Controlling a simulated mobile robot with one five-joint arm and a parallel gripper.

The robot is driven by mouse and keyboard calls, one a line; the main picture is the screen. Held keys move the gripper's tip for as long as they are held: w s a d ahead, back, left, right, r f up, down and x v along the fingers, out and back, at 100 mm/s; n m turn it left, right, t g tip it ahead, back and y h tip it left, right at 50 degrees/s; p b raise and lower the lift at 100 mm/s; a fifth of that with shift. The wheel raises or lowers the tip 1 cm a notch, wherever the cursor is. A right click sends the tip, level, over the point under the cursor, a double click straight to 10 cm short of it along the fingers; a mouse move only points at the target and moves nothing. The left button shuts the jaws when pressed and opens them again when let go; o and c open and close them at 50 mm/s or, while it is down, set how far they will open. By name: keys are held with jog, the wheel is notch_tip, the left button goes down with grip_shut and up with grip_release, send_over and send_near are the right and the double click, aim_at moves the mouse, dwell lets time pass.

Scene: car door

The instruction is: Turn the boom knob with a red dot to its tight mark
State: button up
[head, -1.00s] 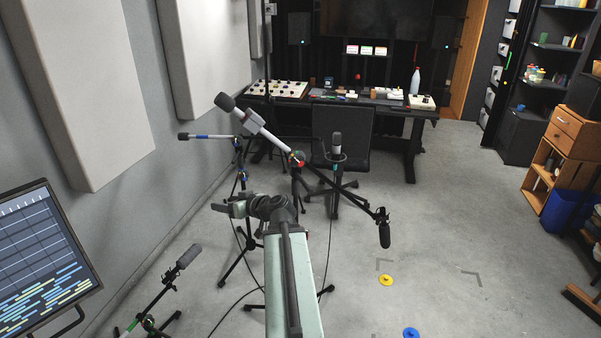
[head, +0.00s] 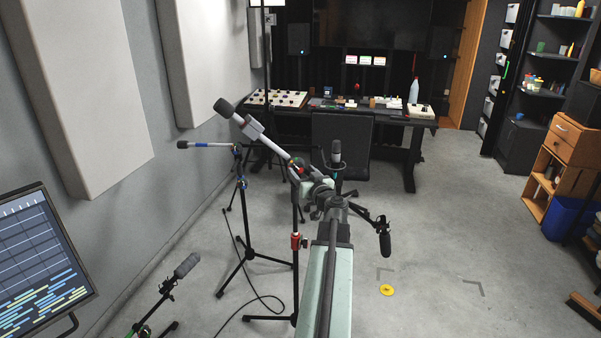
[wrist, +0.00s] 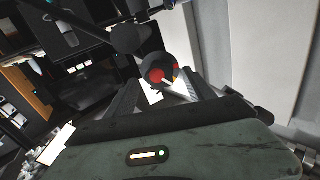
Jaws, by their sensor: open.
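The boom knob with red markings (wrist: 158,71) is round and dark, with a red patch, a white pointer line and an orange-yellow patch at its right edge. It shows in the wrist view just beyond and between the two fingers of my gripper (wrist: 162,88), which stand apart. In the head view the knob (head: 298,165) is small, at the joint of a stand with red bands (head: 295,241) and a pale boom. My gripper (head: 308,181) is close to its lower right. Contact with the knob cannot be told. The tight mark cannot be made out clearly.
A blue-banded stand (head: 241,183) is to the left, and another microphone (head: 385,243) hangs to the right. A chair (head: 342,143) and desk (head: 375,117) stand behind. Floor at the right is open, with a yellow disc (head: 387,290).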

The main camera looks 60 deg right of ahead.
jog(key=shift+w+d, duration=0.4)
jog(key=shift+w, duration=0.1)
jog(key=c, duration=1.1)
jog(key=shift+a, duration=0.25)
grip_shut()
jog(key=shift+d, duration=0.15)
jog(key=shift+m, duration=1.1)
jog(key=m, duration=0.5)
jog(key=shift+s+d+m, duration=0.1)
jog(key=shift+m, duration=0.3)
